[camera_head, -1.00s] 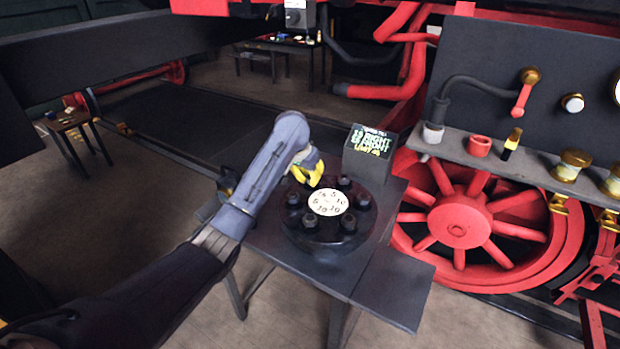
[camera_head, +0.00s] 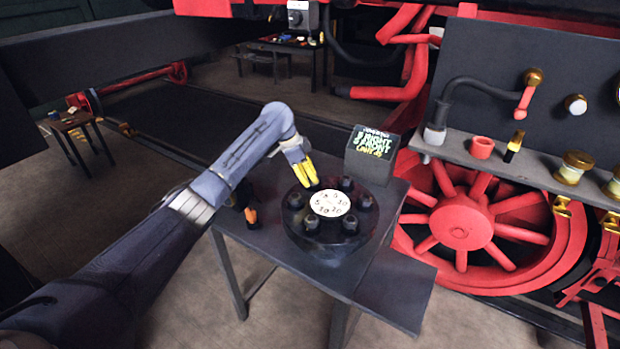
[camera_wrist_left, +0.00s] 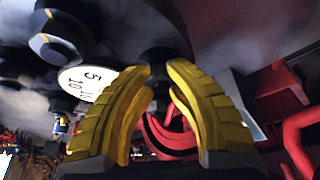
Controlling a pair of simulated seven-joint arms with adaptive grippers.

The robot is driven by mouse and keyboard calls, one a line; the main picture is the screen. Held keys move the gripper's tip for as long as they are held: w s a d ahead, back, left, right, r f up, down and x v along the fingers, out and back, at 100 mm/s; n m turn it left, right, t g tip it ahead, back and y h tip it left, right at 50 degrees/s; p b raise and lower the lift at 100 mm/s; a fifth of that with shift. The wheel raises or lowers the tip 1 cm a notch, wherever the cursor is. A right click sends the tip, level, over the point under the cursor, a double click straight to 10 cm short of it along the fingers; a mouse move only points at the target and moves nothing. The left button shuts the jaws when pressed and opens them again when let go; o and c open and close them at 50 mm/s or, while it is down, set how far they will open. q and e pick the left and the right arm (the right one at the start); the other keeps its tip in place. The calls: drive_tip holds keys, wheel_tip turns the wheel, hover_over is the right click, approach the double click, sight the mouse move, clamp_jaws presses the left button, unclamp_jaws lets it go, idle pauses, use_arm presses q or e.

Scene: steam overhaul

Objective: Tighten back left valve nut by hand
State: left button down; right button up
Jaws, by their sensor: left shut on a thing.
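A round black valve flange (camera_head: 330,245) sits on a dark stand, with several dark nuts around a white numbered dial (camera_head: 330,203). My left gripper (camera_head: 310,184) has yellow fingers and points down at the back left of the flange. In the left wrist view its fingertips (camera_wrist_left: 162,68) close on the dark back left nut (camera_wrist_left: 160,55). Fingers mostly hide that nut in the head view. The other nuts stand clear, such as the front left one (camera_head: 311,222) and the back right one (camera_head: 346,184). My right gripper is not in view.
A dark box with a lit text display (camera_head: 372,152) stands behind the flange. A small orange-tipped object (camera_head: 250,214) is at the stand's left edge. A red spoked wheel (camera_head: 460,222) and a shelf with fittings (camera_head: 500,160) are at the right.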

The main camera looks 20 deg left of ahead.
use_arm(q)
drive_tip(key=shift+a+f+m+g, duration=0.15)
drive_tip(key=shift+f+m+g, duration=0.3)
drive_tip(key=shift+m, duration=0.55)
idle(1.2)
drive_tip(key=c, duration=1)
unclamp_jaws()
drive_tip(key=shift+r, duration=0.2)
drive_tip(key=shift+w+r, duration=0.1)
drive_tip(key=v, duration=1.2)
